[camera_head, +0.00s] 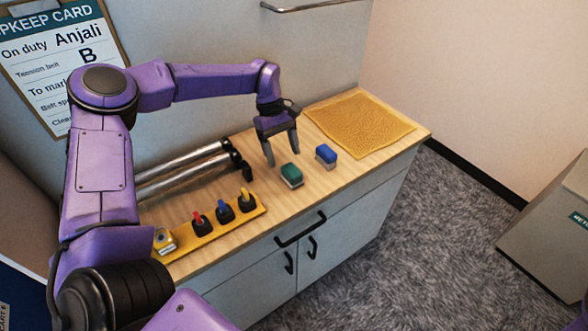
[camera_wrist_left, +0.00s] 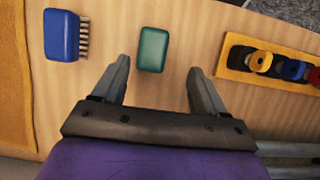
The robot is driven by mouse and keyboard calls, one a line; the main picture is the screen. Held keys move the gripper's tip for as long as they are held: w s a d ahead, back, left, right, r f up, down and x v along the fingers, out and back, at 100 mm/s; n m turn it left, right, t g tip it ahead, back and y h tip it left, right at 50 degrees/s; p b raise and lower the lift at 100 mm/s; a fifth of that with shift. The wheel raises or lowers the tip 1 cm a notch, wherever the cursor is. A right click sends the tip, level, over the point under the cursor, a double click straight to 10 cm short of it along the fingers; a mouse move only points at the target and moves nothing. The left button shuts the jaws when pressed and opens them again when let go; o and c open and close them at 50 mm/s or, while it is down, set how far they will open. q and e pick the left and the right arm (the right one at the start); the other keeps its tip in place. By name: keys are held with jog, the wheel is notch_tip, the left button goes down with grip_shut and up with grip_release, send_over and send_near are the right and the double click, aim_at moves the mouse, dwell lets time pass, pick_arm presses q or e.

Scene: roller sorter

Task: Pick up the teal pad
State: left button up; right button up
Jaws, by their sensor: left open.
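The teal pad (camera_head: 291,175) lies on the wooden counter top, with a pale lower layer showing. My left gripper (camera_head: 282,158) is open, its two fingers pointing down above the counter just behind the pad. In the left wrist view the teal pad (camera_wrist_left: 153,49) shows ahead of the open left gripper (camera_wrist_left: 158,75), between the lines of the two fingers and not touching them. No part of a right gripper shows.
A blue brush (camera_head: 326,155) stands right of the pad, near a yellow mat (camera_head: 360,122). A yellow tray (camera_head: 225,227) holds several coloured-handled items at left. Metal rollers (camera_head: 180,167) lie behind the tray. The counter's front edge is close to the pad.

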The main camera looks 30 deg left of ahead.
aim_at(292, 169)
pick_arm(q)
jog(key=p+x, duration=0.1)
jog(key=x, duration=0.3)
jog(key=w+d+p+x, duration=0.1)
jog(key=x, duration=0.1)
jog(key=shift+p, duration=0.3)
jog(key=shift+f, duration=0.2)
jog(key=shift+s, duration=0.1)
jog(key=shift+c, duration=0.3)
jog(key=c, duration=1)
jog(key=shift+r, duration=0.5)
jog(key=s+r+b, duration=0.1)
jog(key=s+r, duration=0.3)
jog(key=s+a+r+b, duration=0.1)
jog(key=s+r, duration=0.3)
jog(key=s, duration=0.1)
jog(key=s+r+b, duration=0.2)
jog(key=s+r, duration=0.2)
jog(key=s, duration=0.1)
jog(key=shift+a, duration=0.15)
